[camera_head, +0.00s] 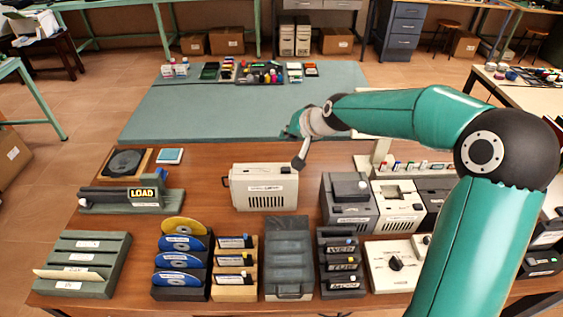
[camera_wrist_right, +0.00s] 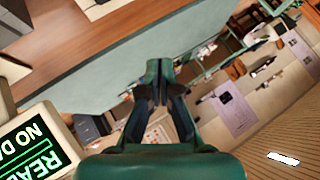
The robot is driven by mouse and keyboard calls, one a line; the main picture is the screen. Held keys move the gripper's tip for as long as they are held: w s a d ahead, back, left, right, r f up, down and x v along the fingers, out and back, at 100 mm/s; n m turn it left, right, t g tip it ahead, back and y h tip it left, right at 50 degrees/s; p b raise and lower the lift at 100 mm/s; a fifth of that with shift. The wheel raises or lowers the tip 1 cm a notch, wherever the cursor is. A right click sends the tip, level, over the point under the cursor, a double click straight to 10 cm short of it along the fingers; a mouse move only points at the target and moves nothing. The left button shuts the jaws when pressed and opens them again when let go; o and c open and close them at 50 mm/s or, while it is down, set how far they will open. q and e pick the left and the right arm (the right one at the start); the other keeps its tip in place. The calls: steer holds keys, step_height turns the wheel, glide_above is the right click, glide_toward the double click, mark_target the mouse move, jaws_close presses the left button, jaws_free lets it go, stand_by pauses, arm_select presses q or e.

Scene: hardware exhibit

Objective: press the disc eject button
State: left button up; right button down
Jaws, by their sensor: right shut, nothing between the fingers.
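A beige disc-drive-like case (camera_head: 265,190) with a dark grille and a carry handle on its left side stands in the middle of the wooden table. Its label is too small to read, and I cannot single out an eject button. My right gripper (camera_head: 291,128) is above and behind this case, small and partly hidden by its own wrist. In the right wrist view, its fingers (camera_wrist_right: 158,78) are together with nothing between them, apart from any button. My left gripper is not in view.
Blue discs (camera_head: 180,261) stand in a rack at the front left. A LOAD device (camera_head: 130,199) sits behind it. Grey and beige units (camera_head: 349,203) crowd the right.

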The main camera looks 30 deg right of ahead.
mark_target(287, 169)
steer(key=shift+d+f, duration=0.1)
step_height(287, 169, down, 8)
steer(key=b, duration=0.7)
steer(key=shift+s+f+b, duration=0.1)
steer(key=shift+f+b, duration=0.25)
steer(key=shift+b, duration=0.05)
steer(key=shift+f, duration=0.1)
stand_by(1.0)
steer(key=shift+f+b, duration=0.3)
steer(key=shift+b, duration=0.05)
steer(key=shift+f+b, duration=0.4)
stand_by(0.6)
steer(key=shift+r, duration=0.1)
steer(key=shift+r+p, duration=0.75)
steer(key=shift+r, duration=0.05)
